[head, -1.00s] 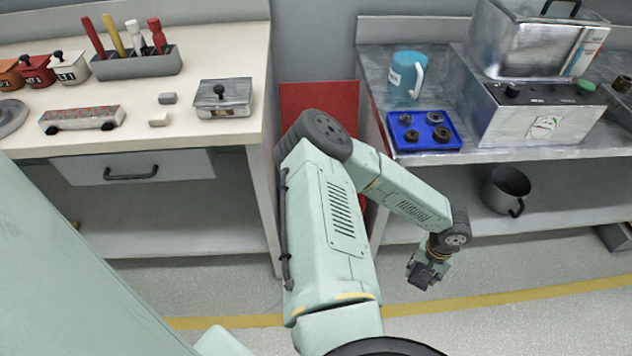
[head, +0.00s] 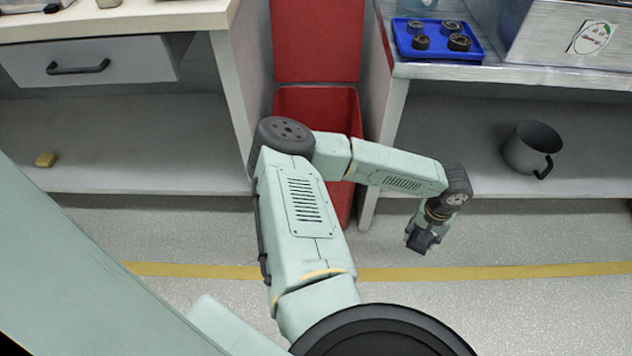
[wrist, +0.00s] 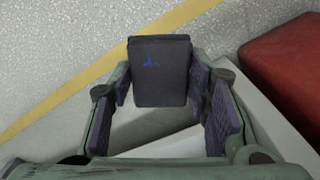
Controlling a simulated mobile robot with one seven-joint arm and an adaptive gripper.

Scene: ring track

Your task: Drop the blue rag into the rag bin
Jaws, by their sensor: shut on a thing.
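The rag bin (head: 317,104) is red and stands in the gap between the two benches, with a red panel upright behind its opening. My arm hides part of its front. My gripper (head: 422,242) hangs over the floor to the right of the bin, in front of the right bench. In the wrist view it is shut on a dark blue-grey, folded-looking piece (wrist: 160,72) with a small blue mark, which I take for the blue rag. A red surface, likely the bin (wrist: 288,68), shows at the right of the wrist view.
The floor by the yellow line (head: 480,272) is clear.

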